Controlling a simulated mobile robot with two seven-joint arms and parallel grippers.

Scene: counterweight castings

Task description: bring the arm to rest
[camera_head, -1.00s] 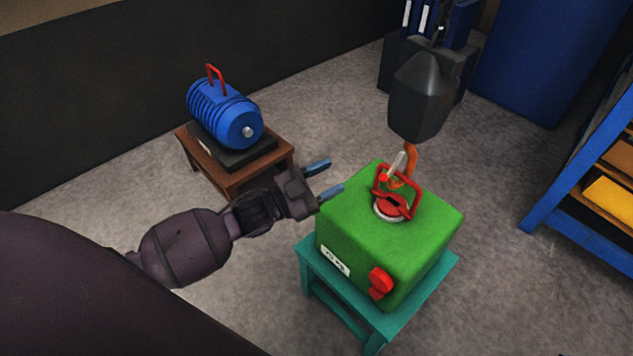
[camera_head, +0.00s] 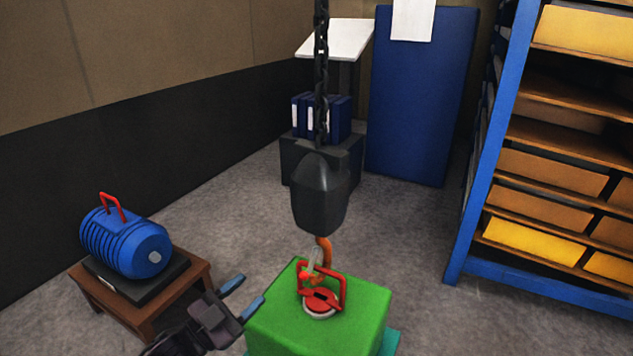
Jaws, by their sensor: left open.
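My left gripper (camera_head: 243,294) is at the bottom of the view, left of the green casting (camera_head: 345,326). Its two blue-tipped fingers are apart with nothing between them. The green casting has a red lifting handle (camera_head: 343,288) on a round red and white base on its top. An orange hook (camera_head: 324,250) hangs from a dark hoist block (camera_head: 320,195) on a chain and reaches the handle; it looks to pass through it. The casting rests on a teal stand (camera_head: 391,343), mostly cut off below. My right gripper is not in view.
A blue motor (camera_head: 126,245) with a red handle sits on a black plate on a brown wooden table (camera_head: 146,315) at left. A blue shelf rack (camera_head: 490,150) with yellow bins stands at right. A dark cabinet with blue binders (camera_head: 325,118) and a blue panel (camera_head: 420,95) stand behind.

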